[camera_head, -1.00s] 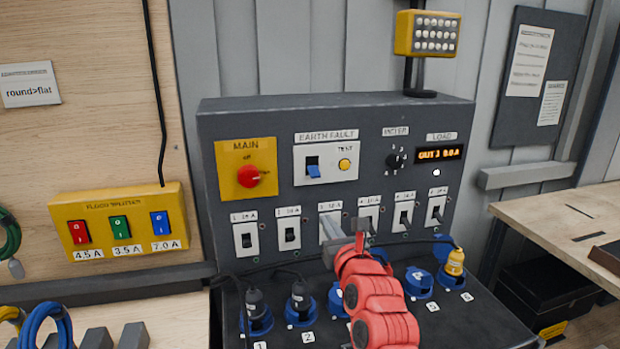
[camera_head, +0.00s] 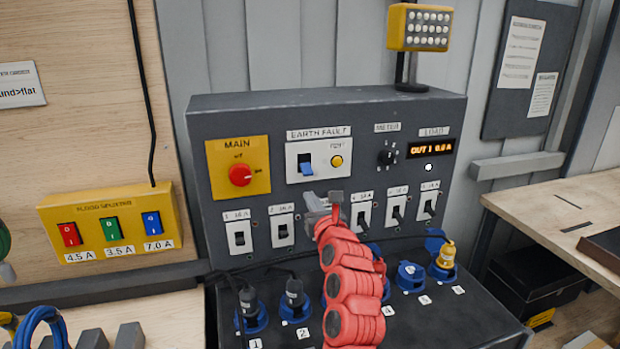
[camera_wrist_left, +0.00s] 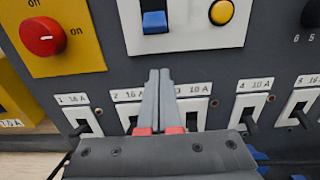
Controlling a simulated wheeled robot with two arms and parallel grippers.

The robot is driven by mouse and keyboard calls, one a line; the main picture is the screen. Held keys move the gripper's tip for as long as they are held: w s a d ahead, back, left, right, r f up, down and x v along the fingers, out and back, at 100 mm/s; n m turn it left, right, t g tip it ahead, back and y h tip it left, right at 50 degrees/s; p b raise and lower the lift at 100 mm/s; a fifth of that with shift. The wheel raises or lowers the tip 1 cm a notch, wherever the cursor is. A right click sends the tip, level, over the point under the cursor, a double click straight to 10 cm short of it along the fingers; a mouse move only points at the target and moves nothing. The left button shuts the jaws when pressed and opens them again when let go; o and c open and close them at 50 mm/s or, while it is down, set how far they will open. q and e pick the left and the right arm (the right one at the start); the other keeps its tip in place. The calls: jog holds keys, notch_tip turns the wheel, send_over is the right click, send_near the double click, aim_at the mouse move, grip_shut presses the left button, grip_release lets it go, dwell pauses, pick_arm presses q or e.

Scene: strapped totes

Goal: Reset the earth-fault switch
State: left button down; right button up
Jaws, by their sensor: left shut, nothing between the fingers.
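The earth-fault switch (camera_head: 306,166) is a blue rocker on a white plate marked EARTH FAULT, with a round yellow test button (camera_head: 336,161) to its right. In the left wrist view the blue rocker (camera_wrist_left: 154,21) shows at the top, with its dark part above the blue. My left gripper (camera_head: 313,199) is shut and empty, below the earth-fault plate and in front of the breaker row. In the left wrist view its fingertips (camera_wrist_left: 159,73) lie together, pointing up just below the rocker. They hide part of breaker 3. My right gripper is out of view.
The yellow MAIN plate with its red knob (camera_head: 240,175) is left of the earth-fault plate. The meter knob (camera_head: 386,157) and load display (camera_head: 431,149) are right. Several breakers line the panel below, above blue sockets with plugs and cables. A yellow splitter box (camera_head: 112,224) hangs left.

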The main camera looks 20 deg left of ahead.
aim_at(306, 169)
pick_arm(q)
jog(key=shift+w+a+r+p, duration=0.3)
jog(key=shift+w+a+r, duration=0.05)
jog(key=shift+w, duration=0.2)
jog(key=shift+w+a+r+p, duration=0.3)
jog(key=shift+w+r, duration=0.05)
jog(key=shift+w, duration=0.15)
jog(key=shift+s+d+r+p, duration=0.15)
jog(key=shift+s+r+p, duration=0.15)
jog(key=shift+r, duration=0.35)
jog(key=shift+s+d+r+p, duration=0.15)
jog(key=shift+s+r+p, duration=0.1)
jog(key=shift+r, duration=0.35)
